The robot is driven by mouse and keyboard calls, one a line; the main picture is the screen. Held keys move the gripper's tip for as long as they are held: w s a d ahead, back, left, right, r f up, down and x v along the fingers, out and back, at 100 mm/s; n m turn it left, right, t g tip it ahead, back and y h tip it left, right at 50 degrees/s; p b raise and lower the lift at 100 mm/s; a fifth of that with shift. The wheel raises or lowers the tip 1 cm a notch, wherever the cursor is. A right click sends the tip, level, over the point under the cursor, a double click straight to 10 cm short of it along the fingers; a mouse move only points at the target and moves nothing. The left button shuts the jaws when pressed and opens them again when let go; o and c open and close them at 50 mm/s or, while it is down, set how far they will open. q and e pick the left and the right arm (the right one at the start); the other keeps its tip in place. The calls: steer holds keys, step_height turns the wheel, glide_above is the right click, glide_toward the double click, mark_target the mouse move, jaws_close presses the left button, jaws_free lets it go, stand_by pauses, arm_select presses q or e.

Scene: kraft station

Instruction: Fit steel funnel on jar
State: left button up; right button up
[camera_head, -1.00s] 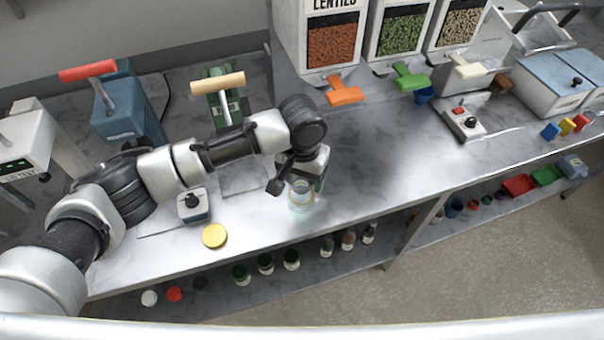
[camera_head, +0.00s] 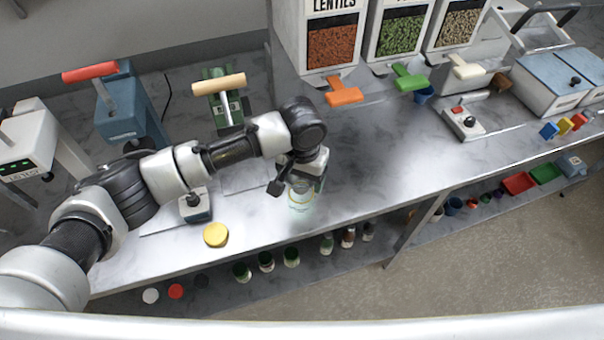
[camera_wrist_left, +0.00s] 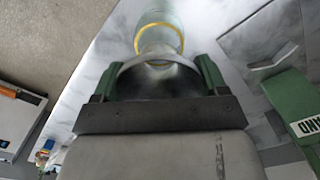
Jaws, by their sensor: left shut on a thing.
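My left gripper (camera_head: 295,180) is over the counter near its front edge. In the left wrist view, the green fingers of my left gripper (camera_wrist_left: 155,78) are shut on the steel funnel (camera_wrist_left: 158,78), a grey metal cone with a pale rim. The clear glass jar (camera_head: 301,198) stands on the counter below the gripper. In the left wrist view, the jar (camera_wrist_left: 160,18) with a yellow ring lies just beyond the funnel's narrow end. The two overlap in this view, and I cannot tell whether they touch. The head view mostly hides the funnel behind the gripper. My right gripper is out of view.
A yellow lid (camera_head: 215,235) lies left of the jar, near the counter's front edge. A green press (camera_head: 222,100) and a blue press (camera_head: 125,110) stand behind my arm. Several bottles stand on the lower shelf. The counter (camera_head: 385,165) right of the jar is clear.

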arm_select(q)
steer(key=shift+f, duration=0.3)
steer(key=shift+f, duration=0.2)
steer(key=shift+f, duration=0.5)
steer(key=shift+f, duration=0.25)
stand_by(0.4)
steer(key=o, duration=1)
steer(key=shift+c, duration=0.2)
steer(key=shift+r+p, duration=0.2)
steer(key=shift+p, duration=0.1)
steer(key=shift+r+p, duration=1.35)
steer(key=shift+p, duration=0.6)
